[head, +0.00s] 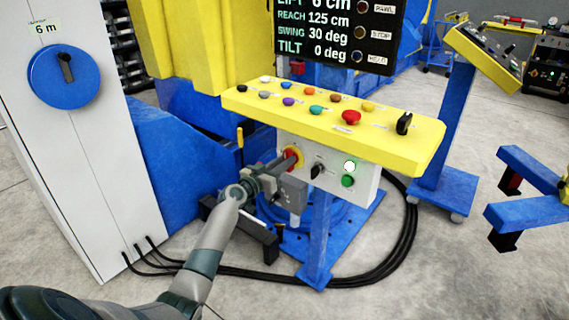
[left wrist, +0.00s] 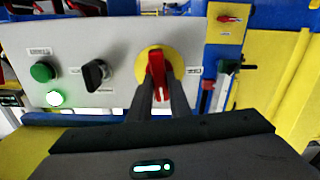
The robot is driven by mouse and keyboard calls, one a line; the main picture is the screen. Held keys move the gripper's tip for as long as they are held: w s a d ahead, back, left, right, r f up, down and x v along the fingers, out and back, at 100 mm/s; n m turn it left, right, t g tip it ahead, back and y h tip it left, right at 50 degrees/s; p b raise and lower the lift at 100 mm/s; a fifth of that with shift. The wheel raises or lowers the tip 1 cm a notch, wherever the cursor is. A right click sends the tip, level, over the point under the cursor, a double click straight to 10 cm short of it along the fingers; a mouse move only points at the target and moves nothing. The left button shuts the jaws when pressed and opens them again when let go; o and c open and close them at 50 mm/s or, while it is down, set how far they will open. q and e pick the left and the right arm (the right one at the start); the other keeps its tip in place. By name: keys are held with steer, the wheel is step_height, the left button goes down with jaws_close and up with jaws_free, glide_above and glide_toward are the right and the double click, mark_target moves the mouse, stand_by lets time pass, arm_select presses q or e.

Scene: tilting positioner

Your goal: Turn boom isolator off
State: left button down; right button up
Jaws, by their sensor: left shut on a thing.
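A red rotary handle on a round yellow plate (head: 293,153) sits on the left of the grey panel below the yellow console. It also shows in the left wrist view (left wrist: 156,62), with the red grip lying along the picture's vertical between my fingers. Its label is too small to read. My left gripper (head: 285,163) reaches the handle from the front left. In the left wrist view my left gripper (left wrist: 157,84) has one finger on each side of the red handle and is shut on it. My right gripper is in neither view.
A black knob (head: 317,170), a lit white lamp (head: 349,166) and a green button (head: 348,181) sit right of the handle. The yellow console (head: 432,134) with several buttons overhangs the panel. A white cabinet (head: 95,150) stands left; black cables (head: 340,284) lie on the floor.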

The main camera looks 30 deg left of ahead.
arm_select(q)
steer(key=shift+a+f+n+p, duration=0.1)
steer(key=shift+f+n+p, duration=0.05)
steer(key=shift+n, duration=2.6)
steer(key=shift+a+f+n+p, duration=0.15)
steer(key=shift+n+p, duration=0.05)
steer(key=shift+n, duration=2.5)
steer(key=shift+a+f+n+p, duration=0.1)
steer(key=shift+f+n+p, duration=0.05)
steer(key=shift+n, duration=2.6)
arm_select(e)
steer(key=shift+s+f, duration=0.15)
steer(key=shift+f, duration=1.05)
arm_select(q)
steer(key=c, duration=1.6)
jaws_free()
steer(key=shift+c, duration=0.2)
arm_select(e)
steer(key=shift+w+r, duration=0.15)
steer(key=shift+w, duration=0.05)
